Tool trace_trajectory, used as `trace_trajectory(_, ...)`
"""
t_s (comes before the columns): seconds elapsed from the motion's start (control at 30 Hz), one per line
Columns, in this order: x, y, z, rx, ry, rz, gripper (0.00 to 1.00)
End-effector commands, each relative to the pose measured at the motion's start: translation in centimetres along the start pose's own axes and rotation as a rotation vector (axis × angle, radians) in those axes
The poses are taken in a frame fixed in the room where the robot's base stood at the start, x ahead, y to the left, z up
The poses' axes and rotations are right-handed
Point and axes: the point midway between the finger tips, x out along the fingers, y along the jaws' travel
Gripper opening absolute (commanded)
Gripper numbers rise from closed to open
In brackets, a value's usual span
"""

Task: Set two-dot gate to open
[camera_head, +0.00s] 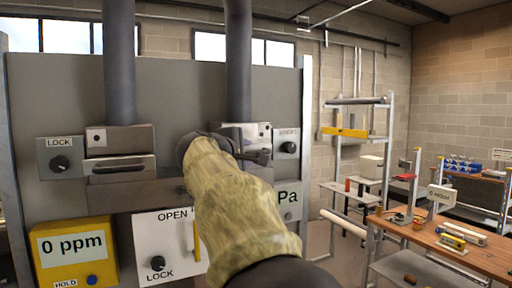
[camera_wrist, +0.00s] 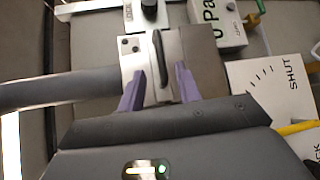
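The two-dot gate (camera_wrist: 130,60) is a pale metal box with two dark dots, on a grey pipe. Its dark bar handle (camera_wrist: 160,52) shows in the wrist view. My gripper (camera_wrist: 160,88) has two purple fingers spread apart, one on each side of the handle's near end. I see a gap on both sides and cannot tell any contact. In the head view the two-dot gate (camera_head: 258,131) is at the middle right, partly covered by my arm, which hides my fingers there.
A one-dot gate (camera_head: 120,139) with its own handle is at the left. A lock knob (camera_wrist: 149,9) sits beside the two-dot gate. Below are a yellow ppm meter (camera_head: 75,247), a white OPEN/LOCK panel (camera_head: 165,240) and a Pa gauge (camera_head: 290,200). A workbench (camera_head: 480,250) stands right.

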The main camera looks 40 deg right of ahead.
Motion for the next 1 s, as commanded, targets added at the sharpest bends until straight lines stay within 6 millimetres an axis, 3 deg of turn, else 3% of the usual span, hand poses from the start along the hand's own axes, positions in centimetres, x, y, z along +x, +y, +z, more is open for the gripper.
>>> trace_trajectory(0.43,7.5,0.3,-0.1,-0.001,-0.001,-0.001,0.34)
trace_trajectory(0.83,8.6,0.0,-0.1,0.0,0.002,0.0,0.34)
trace_trajectory(0.87,8.6,0.0,-0.1,0.0,0.002,0.0,0.32)
trace_trajectory(1.0,8.6,0.0,-0.1,0.0,0.002,0.0,0.05)
